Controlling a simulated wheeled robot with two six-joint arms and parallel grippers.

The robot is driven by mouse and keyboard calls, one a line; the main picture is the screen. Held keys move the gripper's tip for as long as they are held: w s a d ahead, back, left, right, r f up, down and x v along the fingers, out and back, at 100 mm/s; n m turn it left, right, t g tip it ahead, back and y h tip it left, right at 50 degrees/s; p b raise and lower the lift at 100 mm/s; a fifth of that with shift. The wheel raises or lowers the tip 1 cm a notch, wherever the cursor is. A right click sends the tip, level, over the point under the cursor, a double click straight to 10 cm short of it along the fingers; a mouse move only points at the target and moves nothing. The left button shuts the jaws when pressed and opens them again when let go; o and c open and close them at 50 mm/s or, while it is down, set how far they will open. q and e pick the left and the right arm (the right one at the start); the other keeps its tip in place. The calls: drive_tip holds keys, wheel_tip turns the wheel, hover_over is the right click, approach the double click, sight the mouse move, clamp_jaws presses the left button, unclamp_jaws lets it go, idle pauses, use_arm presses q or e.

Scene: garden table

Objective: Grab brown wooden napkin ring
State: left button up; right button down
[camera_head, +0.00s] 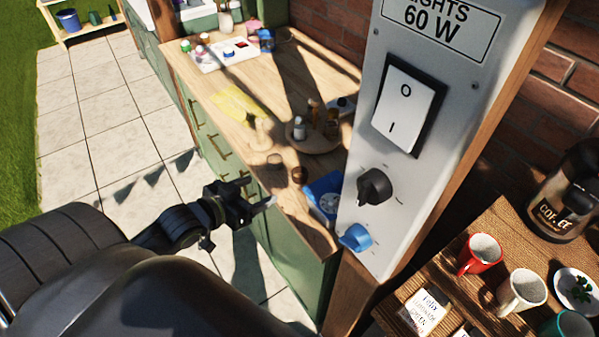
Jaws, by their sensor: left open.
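A small round brown ring-like object (299,175), which looks like the wooden napkin ring, sits on the wooden counter (225,110) near its front part, left of a blue box. My left gripper (262,205) reaches in from the left at the counter's front edge. It is open and empty, a little below and left of the brown ring and apart from it. My right gripper is not in view.
A clear glass (275,161) stands just left of the ring. The blue box (325,193) is to its right, and a round tray (312,143) with bottles behind it. A grey switch panel (395,130) rises close on the right.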

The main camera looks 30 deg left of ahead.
use_arm(q)
approach(304, 171)
drive_tip(key=shift+w+f, duration=0.1)
drive_tip(key=shift+w, duration=1)
drive_tip(key=shift+f+p+x, duration=0.1)
drive_tip(key=shift+p+x, duration=0.15)
drive_tip(key=shift+x, duration=1.2)
drive_tip(key=shift+f+p+x, duration=0.15)
drive_tip(key=shift+p+x, duration=0.05)
drive_tip(key=shift+x, duration=1.3)
drive_tip(key=shift+s+d, duration=0.1)
drive_tip(key=c, duration=1)
